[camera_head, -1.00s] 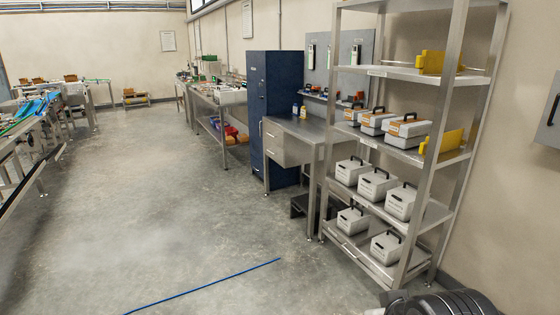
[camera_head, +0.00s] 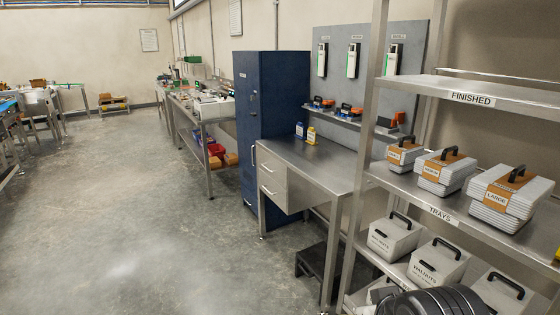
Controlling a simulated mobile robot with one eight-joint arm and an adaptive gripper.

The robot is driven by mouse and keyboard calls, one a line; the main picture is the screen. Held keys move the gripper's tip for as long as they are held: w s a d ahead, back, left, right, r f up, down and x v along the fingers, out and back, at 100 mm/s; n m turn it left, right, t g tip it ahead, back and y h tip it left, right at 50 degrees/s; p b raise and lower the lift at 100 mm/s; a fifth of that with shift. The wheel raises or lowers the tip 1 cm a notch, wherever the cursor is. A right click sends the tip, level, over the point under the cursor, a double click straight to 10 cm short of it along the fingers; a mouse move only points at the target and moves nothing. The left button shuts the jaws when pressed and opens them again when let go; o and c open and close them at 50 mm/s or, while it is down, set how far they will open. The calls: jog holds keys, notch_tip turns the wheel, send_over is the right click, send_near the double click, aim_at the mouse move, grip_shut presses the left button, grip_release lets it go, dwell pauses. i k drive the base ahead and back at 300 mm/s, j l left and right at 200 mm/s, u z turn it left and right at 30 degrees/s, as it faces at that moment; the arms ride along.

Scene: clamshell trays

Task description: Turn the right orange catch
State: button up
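I cannot pick out a distinct orange catch in the camera_head view. Stacks of white clamshell trays with orange-brown bands and black handles stand on the shelf marked TRAYS: a small stack (camera_head: 404,156), a middle stack (camera_head: 441,173) and one labelled LARGE (camera_head: 508,199). My gripper is not in view. Only a dark, rounded part of my arm shows at the bottom right, in front of the lower shelf.
The metal rack (camera_head: 456,216) fills the right side, with white walnut boxes (camera_head: 393,237) below the trays. A steel workbench (camera_head: 310,165) and a blue cabinet (camera_head: 268,130) stand left of it. A black step stool (camera_head: 318,268) is under the bench. The floor (camera_head: 120,230) at left is clear.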

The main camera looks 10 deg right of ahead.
aim_at(399, 118)
jog(key=i, duration=2.35)
